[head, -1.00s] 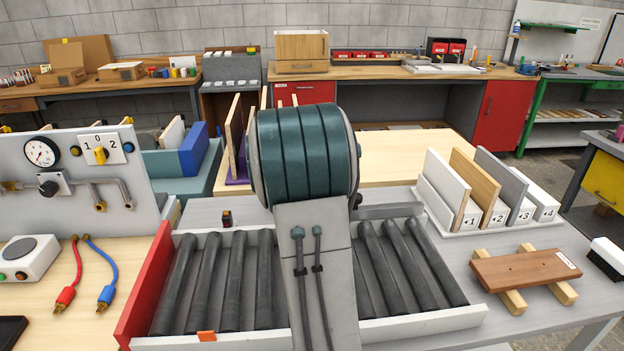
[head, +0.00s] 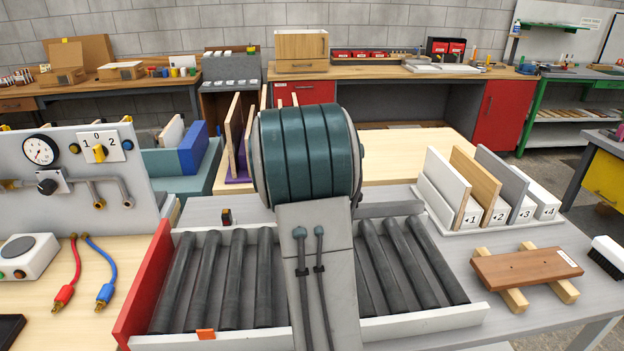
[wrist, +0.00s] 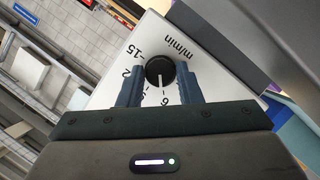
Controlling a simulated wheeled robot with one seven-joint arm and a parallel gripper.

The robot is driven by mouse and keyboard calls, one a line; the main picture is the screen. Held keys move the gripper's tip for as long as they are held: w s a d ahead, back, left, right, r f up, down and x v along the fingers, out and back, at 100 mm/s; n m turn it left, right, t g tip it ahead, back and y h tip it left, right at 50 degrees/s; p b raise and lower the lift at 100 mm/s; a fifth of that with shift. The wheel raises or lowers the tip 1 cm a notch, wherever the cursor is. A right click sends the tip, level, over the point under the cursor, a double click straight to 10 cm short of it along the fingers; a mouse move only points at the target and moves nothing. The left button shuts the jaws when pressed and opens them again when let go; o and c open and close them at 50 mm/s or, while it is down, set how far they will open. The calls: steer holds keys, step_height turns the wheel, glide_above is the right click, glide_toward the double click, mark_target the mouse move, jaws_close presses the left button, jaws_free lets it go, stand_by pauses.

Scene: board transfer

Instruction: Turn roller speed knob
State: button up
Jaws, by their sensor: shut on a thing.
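The roller speed knob (wrist: 159,72) is round and black with a white pointer line. It sits on a white dial plate (wrist: 205,66) marked "m/min" with numbers around it, upside down in the wrist view. The pointer line points down in that view, toward the numbers near my gripper. My gripper (wrist: 159,80) is shut on the knob, with one dark blue finger on each side. The fingers and palm cover some of the numbers. In the head view my arm stands in front, and neither the knob nor my gripper can be seen.
A roller bed (head: 208,280) with a red side wall (head: 146,277) lies around my arm in the head view. Upright boards (head: 473,182) in numbered slots stand to the right. A brown board (head: 527,267) rests on two wooden blocks. A gauge panel (head: 75,185) stands left.

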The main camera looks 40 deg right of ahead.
steer(key=shift+s+d+m+t+y+b, duration=0.15)
steer(key=shift+m+t+y+b, duration=0.85)
steer(key=shift+b, duration=4.35)
steer(key=shift+d+m+t+y+b, duration=0.15)
steer(key=shift+m+y+b, duration=0.9)
steer(key=shift+m+b, duration=2.95)
steer(key=shift+s+d+m+t+y+b, duration=0.1)
steer(key=shift+m+t+y+b, duration=0.5)
steer(key=shift+b, duration=6.15)
steer(key=shift+y, duration=0.55)
